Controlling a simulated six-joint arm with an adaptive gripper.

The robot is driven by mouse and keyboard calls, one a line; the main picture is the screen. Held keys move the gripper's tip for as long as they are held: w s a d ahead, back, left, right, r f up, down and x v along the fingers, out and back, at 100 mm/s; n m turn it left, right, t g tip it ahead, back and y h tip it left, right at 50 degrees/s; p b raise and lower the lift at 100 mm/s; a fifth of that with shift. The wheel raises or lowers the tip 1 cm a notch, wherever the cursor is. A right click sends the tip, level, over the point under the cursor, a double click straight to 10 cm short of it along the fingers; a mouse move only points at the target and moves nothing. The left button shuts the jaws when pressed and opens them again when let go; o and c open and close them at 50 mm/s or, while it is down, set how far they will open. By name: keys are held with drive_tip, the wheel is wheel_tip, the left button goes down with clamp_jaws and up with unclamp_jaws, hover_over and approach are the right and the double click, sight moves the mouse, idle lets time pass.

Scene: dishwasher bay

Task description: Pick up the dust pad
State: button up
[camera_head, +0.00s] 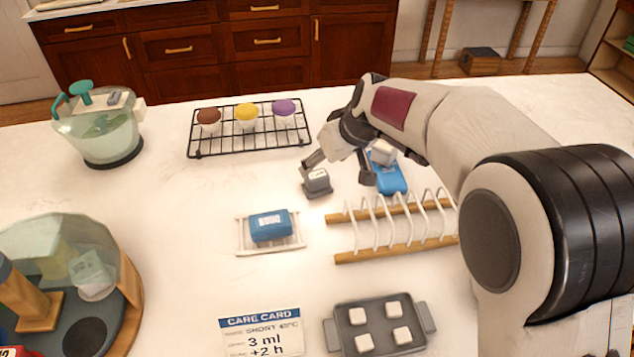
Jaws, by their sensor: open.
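My gripper (338,173) is open over the middle of the table, with its fingers pointing down. No item is clearly marked as the dust pad. A small grey block (317,181) with a light label and a darker base stands just under the left finger; I cannot tell whether they touch. A blue item (390,178) with a whitish piece on it lies behind the right finger, partly hidden by my gripper. A blue block (270,226) with white print sits in a shallow white tray (246,248), left of and nearer than my gripper.
A wooden rack with white wire loops (392,249) stands right of the white tray. A grey tray (378,341) with several white cubes and a care card (261,334) lie in front. A black wire rack (210,150) holds three coloured cups. A glass jug (100,135) stands at left.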

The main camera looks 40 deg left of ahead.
sight(318, 174)
drive_tip(key=shift+x, duration=1.3)
drive_tip(key=f, duration=0.3)
drive_tip(key=shift+w+a+f, duration=0.1)
drive_tip(key=shift+w+a, duration=0.05)
drive_tip(key=shift+a, duration=0.2)
drive_tip(key=shift+x, duration=1)
drive_tip(key=c, duration=1.3)
